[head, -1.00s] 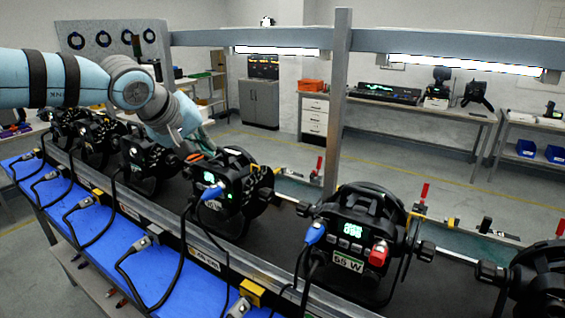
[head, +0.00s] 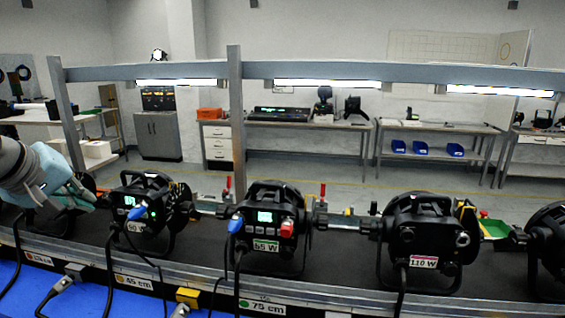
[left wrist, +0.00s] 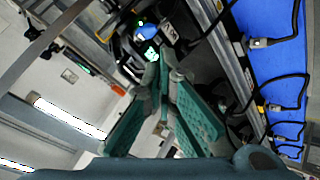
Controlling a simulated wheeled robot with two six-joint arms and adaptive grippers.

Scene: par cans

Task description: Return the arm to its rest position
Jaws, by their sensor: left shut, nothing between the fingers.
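My left arm comes in at the left edge of the head view, and its teal-fingered gripper (head: 88,194) is low beside the leftmost par cans. In the left wrist view the gripper (left wrist: 160,75) has its fingertips together with nothing between them. A black par can with a lit green display and blue plug (head: 145,205) stands just right of the gripper in the head view. A similar par can with a blue plug also shows beyond the fingertips in the left wrist view (left wrist: 147,42). My right gripper is in neither view.
Cables hang over the blue front strip (head: 140,305).

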